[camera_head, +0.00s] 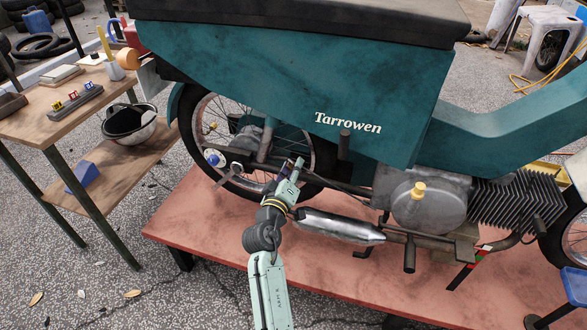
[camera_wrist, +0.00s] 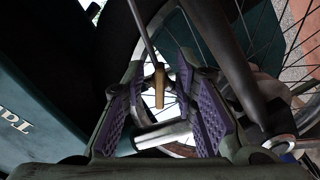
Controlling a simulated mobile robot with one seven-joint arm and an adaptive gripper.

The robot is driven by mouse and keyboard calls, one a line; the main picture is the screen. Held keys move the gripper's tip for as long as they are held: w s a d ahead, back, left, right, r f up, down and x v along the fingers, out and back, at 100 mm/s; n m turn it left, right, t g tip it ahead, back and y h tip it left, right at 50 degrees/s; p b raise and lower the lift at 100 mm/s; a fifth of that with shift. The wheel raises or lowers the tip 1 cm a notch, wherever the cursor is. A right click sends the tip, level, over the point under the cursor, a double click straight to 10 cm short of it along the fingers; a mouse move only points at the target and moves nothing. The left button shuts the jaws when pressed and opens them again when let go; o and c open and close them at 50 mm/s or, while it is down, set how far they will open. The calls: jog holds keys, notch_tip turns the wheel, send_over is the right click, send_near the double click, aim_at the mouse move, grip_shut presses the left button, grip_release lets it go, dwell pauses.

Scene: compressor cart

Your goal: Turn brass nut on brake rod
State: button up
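The brass nut (camera_wrist: 159,86) shows in the wrist view as a small, long brass piece at the end of a thin grey brake rod (camera_wrist: 143,32). My gripper (camera_wrist: 162,98) has its two purple ribbed pads on either side of the nut, with a visible gap on each side. The gripper is open and holds nothing. In the head view my gripper (camera_head: 293,168) reaches in beside the rear wheel (camera_head: 297,112) of the teal motorbike. The nut cannot be made out there; my gripper and arm may cover it.
The motorbike (camera_head: 290,60) stands on a red platform (camera_head: 190,225). A silver exhaust (camera_head: 340,227) lies just right of my wrist. In the wrist view a dark frame tube (camera_wrist: 222,50) and wheel spokes are close on the right. A wooden workbench (camera_head: 30,128) stands at left.

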jog(key=shift+s, duration=0.1)
jog(key=v, duration=1.2)
